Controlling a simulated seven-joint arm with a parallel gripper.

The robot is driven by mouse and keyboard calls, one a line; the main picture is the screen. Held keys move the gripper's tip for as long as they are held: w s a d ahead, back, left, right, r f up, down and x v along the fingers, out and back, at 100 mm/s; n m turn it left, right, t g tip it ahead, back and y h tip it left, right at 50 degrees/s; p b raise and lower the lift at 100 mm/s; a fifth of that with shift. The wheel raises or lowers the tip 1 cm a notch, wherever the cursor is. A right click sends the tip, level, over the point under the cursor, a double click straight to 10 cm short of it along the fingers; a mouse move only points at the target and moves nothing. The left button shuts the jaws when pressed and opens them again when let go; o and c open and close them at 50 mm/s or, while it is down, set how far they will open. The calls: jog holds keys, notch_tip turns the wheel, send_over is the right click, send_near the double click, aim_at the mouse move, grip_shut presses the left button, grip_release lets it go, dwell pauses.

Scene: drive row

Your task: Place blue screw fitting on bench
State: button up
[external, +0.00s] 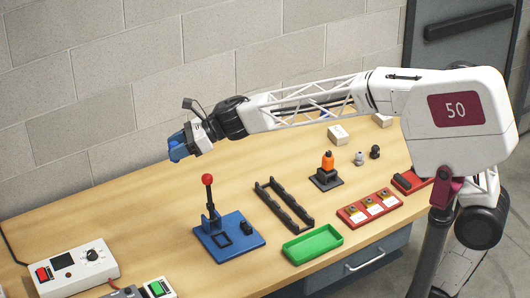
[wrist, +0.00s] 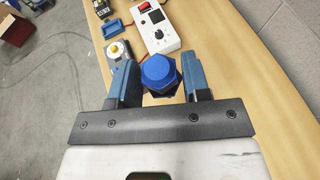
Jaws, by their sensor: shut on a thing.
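The blue screw fitting (wrist: 158,72) is between the two blue fingers of my gripper (wrist: 160,82) in the wrist view. In the external view my gripper (external: 178,152) is at the end of the outstretched arm, above the far left part of the bench (external: 140,215). The fitting cannot be told apart from the blue fingers there. The gap between fitting and bench is hard to judge.
A blue base with a red-knobbed lever (external: 208,195), a black rack (external: 284,204), a green tray (external: 312,244) and a red tray (external: 369,208) stand on the bench. A white control box (external: 77,265) is at the front left. The bench's back left is clear.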

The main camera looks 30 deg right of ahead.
jog(key=s+a+n+g, duration=0.4)
jog(key=s+n+g, duration=0.15)
jog(key=s, duration=0.75)
notch_tip(320, 180, down, 30)
jog(key=shift+f+y, duration=0.2)
jog(key=shift+y, duration=0.1)
jog(key=shift+d+g, duration=0.1)
jog(key=shift+g, duration=0.15)
jog(key=w+a, duration=0.3)
jog(key=w+a+f, duration=0.1)
jog(key=w+a, duration=0.2)
jog(key=a, duration=0.1)
jog(key=w+a, duration=0.4)
jog(key=shift+w+a+f, duration=0.1)
jog(key=shift+f, duration=0.1)
jog(key=shift+w+a, duration=0.2)
jog(key=shift+w+a+f, duration=0.1)
jog(key=shift+f, duration=1.7)
